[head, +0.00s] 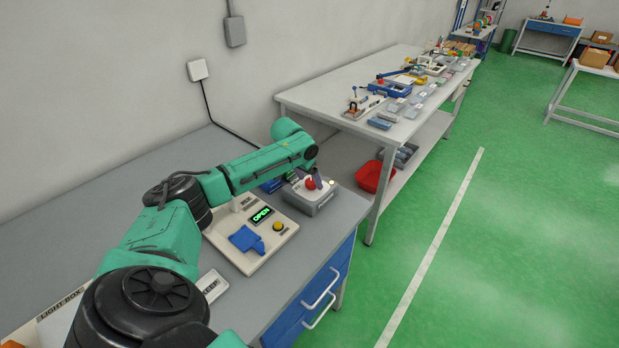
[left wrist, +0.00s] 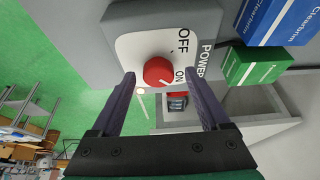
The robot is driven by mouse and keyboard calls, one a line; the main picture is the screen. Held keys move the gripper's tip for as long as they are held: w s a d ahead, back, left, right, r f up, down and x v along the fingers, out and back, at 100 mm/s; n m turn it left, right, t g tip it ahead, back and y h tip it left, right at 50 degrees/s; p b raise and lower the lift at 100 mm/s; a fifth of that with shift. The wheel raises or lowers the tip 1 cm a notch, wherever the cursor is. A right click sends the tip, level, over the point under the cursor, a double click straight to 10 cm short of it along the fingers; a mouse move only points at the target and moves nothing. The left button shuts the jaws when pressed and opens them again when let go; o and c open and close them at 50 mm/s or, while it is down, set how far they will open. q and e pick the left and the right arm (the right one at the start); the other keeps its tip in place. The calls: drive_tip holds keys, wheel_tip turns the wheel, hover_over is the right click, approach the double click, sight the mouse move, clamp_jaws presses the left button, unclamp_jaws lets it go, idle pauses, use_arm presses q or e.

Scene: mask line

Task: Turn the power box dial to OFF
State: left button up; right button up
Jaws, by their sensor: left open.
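The power box (head: 318,201) is a grey box with a white top plate near the right end of the grey bench. Its red round dial (left wrist: 158,71) shows in the left wrist view, with OFF and ON printed beside it and POWER along the plate's edge. A pale mark on the dial points toward the ON side. My left gripper (left wrist: 160,76) is open, its two dark purple fingers on either side of the dial; I cannot tell whether they touch it. In the head view my left arm reaches over the bench to the red dial (head: 310,184). My right gripper is not in view.
A cream panel (head: 226,246) with a green OPEN display (head: 262,214), a blue piece and a yellow button lies left of the power box. Blue (left wrist: 270,20) and green (left wrist: 255,67) boxes stand close to it. A second table (head: 300,98) holds several parts.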

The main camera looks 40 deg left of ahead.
use_arm(q)
drive_tip(key=shift+d+f, duration=0.1)
drive_tip(key=shift+d, duration=0.05)
clamp_jaws()
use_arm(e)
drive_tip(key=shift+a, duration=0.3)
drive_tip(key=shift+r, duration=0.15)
